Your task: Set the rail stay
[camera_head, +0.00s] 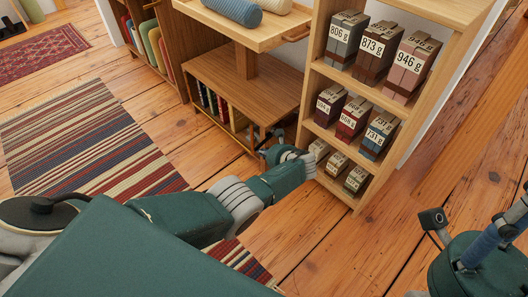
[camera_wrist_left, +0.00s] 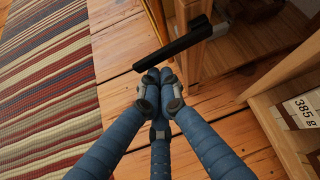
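A black bar (camera_wrist_left: 175,46), which may be the rail stay, sticks out from a wooden post or frame edge in the left wrist view and slants down to the left. My left gripper (camera_wrist_left: 160,76) has its blue fingers drawn together, with the tips right by the bar's free end; whether they touch it I cannot tell. Nothing shows between the fingertips. In the head view my left gripper (camera_head: 270,153) is low beside the wooden stand (camera_head: 243,76), and the arm hides part of that area. My right gripper (camera_head: 497,238) is partly cut off at the right edge.
A shelf unit (camera_head: 333,77) with several weight-labelled boxes stands close to the right of my left gripper. A striped rug (camera_head: 85,140) lies left on the plank floor (camera_head: 330,245). The floor between my arms is clear.

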